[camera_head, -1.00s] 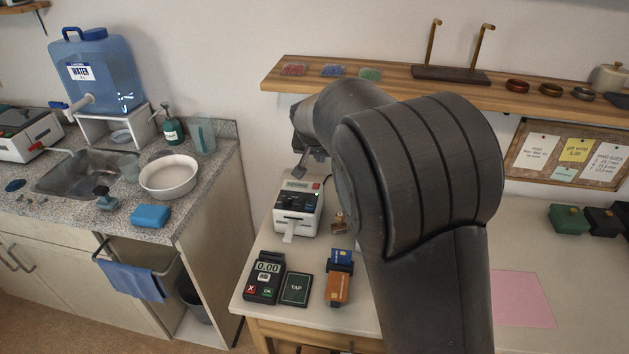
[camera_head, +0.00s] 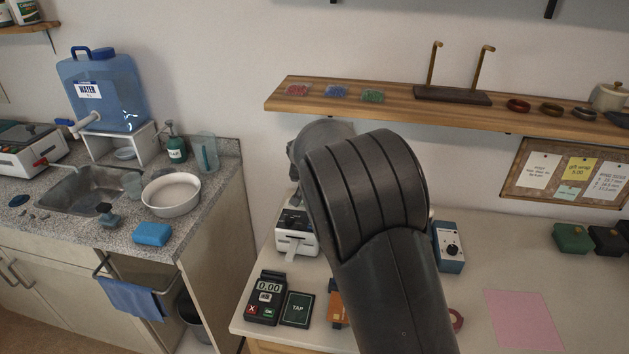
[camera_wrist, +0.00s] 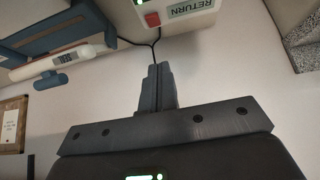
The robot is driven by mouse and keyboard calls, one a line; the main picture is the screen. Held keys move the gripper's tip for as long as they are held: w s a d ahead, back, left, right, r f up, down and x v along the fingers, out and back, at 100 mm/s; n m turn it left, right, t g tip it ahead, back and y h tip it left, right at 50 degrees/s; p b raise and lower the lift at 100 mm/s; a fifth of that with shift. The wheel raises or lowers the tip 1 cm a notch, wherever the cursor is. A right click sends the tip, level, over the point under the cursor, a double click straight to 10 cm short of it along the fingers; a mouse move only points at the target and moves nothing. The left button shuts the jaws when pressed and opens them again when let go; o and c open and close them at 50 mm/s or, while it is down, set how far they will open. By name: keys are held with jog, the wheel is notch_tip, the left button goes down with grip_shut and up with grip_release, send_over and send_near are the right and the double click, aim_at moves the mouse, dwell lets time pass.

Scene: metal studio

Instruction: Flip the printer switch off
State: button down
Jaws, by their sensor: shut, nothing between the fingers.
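The small white printer (camera_head: 295,236) stands at the back left of the pale table, with a paper strip at its front. My arm partly hides it in the head view. In the wrist view, a white casing (camera_wrist: 190,8) at the top edge shows a small red switch (camera_wrist: 152,19), a green light and a green-framed "RETURN" label. I cannot tell the switch's position. My gripper (camera_wrist: 158,72) is shut and empty, with its fingertips a little short of the casing and pointing near the red switch. My gripper is hidden behind my arm in the head view.
A black cable (camera_wrist: 150,43) runs close to the fingertips. A card terminal (camera_head: 267,298) and a TAP pad (camera_head: 297,309) lie in front of the printer. A blue box with a dial (camera_head: 449,247) stands right of my arm. A wooden shelf (camera_head: 390,100) overhangs the table.

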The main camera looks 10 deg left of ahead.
jog(key=x, duration=0.5)
jog(key=shift+f, duration=0.15)
jog(key=shift+s+f, duration=0.15)
jog(key=shift+f, duration=0.4)
jog(key=shift+s+f, duration=0.2)
jog(key=shift+f, duration=0.35)
jog(key=shift+s+f, duration=0.1)
jog(key=shift+f, duration=0.45)
jog(key=shift+s+f, duration=0.2)
jog(key=shift+f, duration=0.15)
jog(key=shift+w, duration=0.15)
jog(key=shift+w+r, duration=0.3)
jog(key=shift+w, duration=0.35)
